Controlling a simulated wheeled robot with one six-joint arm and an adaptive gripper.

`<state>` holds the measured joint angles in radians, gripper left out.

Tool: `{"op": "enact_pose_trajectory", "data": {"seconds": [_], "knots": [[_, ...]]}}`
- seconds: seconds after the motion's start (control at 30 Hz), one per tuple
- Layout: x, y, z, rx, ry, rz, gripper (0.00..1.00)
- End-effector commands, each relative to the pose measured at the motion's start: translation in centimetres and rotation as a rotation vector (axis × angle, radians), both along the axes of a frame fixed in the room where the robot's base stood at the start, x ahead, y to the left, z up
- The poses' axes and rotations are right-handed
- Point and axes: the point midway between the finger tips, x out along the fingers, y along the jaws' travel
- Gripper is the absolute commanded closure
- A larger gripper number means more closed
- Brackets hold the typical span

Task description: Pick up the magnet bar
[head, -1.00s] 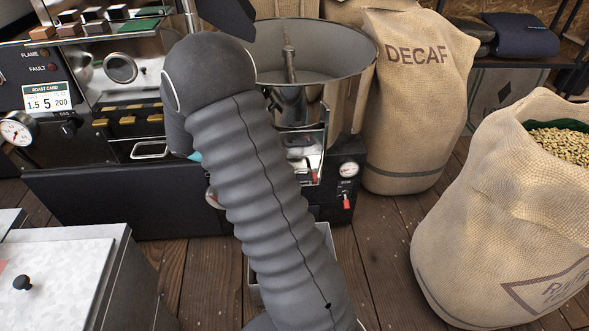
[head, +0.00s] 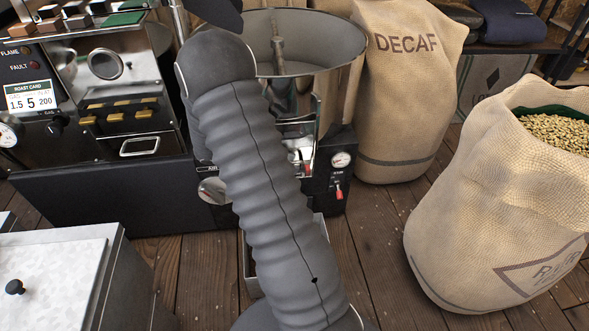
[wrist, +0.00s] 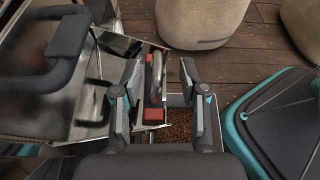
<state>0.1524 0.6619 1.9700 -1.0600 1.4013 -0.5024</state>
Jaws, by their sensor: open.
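What looks like the magnet bar (wrist: 154,88), a slim metal bar with red ends, shows in the wrist view. It lies between the two fingers of my gripper (wrist: 160,75) in the picture, closer to the left finger. My gripper is open, and I see no finger closed on the bar. How far the bar is below the fingertips is hard to tell. In the head view my arm covers the area, and I cannot make out the gripper or the bar for sure.
A shiny metal housing (wrist: 88,100) with a black handle stands left of the gripper. Brown beans (wrist: 175,128) lie below. The roaster (head: 140,105), round cooling pan (head: 330,50), DECAF sack (head: 400,110) and open bean sack (head: 500,210) crowd the floor. Bare planks (head: 385,240) lie between.

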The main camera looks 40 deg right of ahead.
Motion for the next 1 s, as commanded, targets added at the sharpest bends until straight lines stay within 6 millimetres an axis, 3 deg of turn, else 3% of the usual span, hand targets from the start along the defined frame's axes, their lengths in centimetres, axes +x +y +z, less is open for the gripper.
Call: {"op": "enact_pose_trajectory", "data": {"seconds": [0.4, 0.67, 0.83, 1.0], "knots": [[-1.9, -4.1, -1.5, 0.001, 0.001, -0.001, 0.57], [-2.0, -4.4, -1.6, 0.0, 0.0, 0.0, 0.57], [-2.0, -4.4, -1.6, 0.0, 0.0, 0.0, 0.99], [-2.0, -4.4, -1.6, 0.0, 0.0, -0.001, 1.0]]}}
